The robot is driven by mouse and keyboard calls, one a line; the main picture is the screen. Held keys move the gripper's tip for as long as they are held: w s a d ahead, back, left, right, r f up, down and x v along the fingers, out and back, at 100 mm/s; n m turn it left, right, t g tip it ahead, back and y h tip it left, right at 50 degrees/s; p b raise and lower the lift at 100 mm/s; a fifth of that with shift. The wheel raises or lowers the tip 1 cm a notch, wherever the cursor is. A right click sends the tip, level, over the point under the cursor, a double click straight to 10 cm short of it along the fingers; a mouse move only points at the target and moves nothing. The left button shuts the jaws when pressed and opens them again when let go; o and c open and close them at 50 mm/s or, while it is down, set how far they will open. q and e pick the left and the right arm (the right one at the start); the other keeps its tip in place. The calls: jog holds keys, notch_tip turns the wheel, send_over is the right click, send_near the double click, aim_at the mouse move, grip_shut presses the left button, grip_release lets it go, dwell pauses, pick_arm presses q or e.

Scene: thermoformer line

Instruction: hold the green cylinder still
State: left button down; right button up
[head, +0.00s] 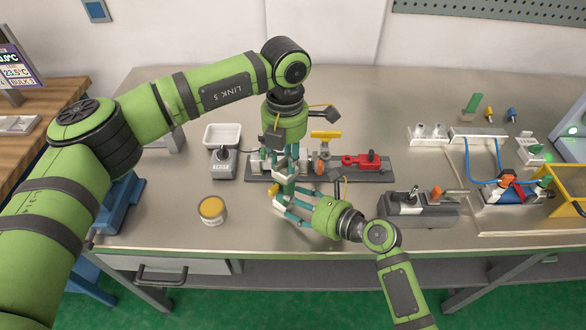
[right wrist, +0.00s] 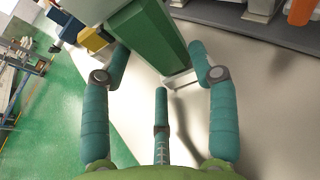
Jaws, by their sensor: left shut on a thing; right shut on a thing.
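The green cylinder (head: 284,186) stands at the front of the dark fixture in the head view, largely covered by my grippers. In the right wrist view the green cylinder (right wrist: 155,38) looks like a faceted green body, cut off by the top edge. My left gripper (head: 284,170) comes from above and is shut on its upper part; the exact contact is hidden. My right gripper (head: 284,199) comes from the front right, shut on its lower part. In the right wrist view its fingers (right wrist: 162,62) lie on either side of the green body.
A yellow-topped can (head: 212,211) and a white tray (head: 222,135) stand left. A grey device (head: 420,211) stands right. The bench front between can and right arm is clear.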

pick_arm(q)
jog(key=shift+s+d+r+m, duration=0.1)
jog(key=shift+d+m, duration=0.1)
jog(key=shift+m, duration=0.4)
jog(key=shift+s+d+r+m, duration=0.1)
jog(key=shift+d+m, duration=0.05)
jog(key=shift+m, duration=0.45)
jog(key=shift+w+m, duration=0.1)
jog(key=shift+m, duration=1.3)
jog(key=m, duration=0.2)
jog(key=shift+m, duration=0.4)
